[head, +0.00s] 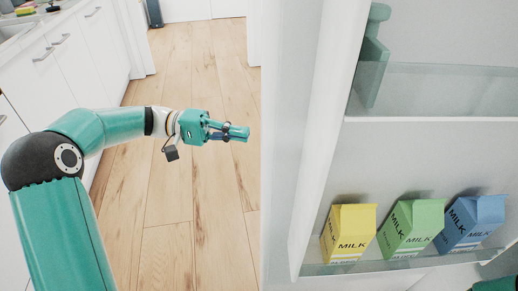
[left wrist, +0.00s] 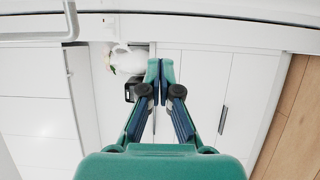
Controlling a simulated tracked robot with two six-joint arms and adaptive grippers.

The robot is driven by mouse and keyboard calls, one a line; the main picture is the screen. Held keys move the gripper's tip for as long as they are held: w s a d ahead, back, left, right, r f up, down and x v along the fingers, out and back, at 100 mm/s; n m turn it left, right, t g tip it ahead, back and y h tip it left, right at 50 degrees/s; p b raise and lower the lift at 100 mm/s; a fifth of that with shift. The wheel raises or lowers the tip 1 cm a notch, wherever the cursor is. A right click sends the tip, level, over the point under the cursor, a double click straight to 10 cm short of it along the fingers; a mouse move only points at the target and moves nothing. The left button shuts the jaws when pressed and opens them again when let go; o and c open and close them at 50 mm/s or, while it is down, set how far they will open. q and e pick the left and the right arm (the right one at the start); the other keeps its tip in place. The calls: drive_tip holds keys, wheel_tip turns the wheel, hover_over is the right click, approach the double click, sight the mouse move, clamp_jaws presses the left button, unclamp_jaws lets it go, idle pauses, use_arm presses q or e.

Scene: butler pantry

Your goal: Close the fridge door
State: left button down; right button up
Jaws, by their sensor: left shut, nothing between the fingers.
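The fridge door (head: 292,130) stands open on the right side of the head view. Its inner side faces me, with clear-fronted racks. The lower rack holds a yellow milk carton (head: 348,235), a green one (head: 412,228) and a blue one (head: 471,222). My left gripper (head: 246,133) is shut and empty. In the head view it appears just left of the door's edge, and I cannot tell the gap in depth. Its closed fingertips (left wrist: 160,68) also show in the left wrist view.
White cabinets (head: 78,55) with bar handles line the left side, with a sink (head: 15,30) on top. Bare wood floor (head: 200,215) lies between them and the door. A green item (head: 374,55) stands on the upper rack.

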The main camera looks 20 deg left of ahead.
use_arm(q)
drive_tip(key=s+d+b, duration=0.1)
drive_tip(key=s+d, duration=0.2)
drive_tip(key=d, duration=0.3)
drive_tip(key=shift+d, duration=0.2)
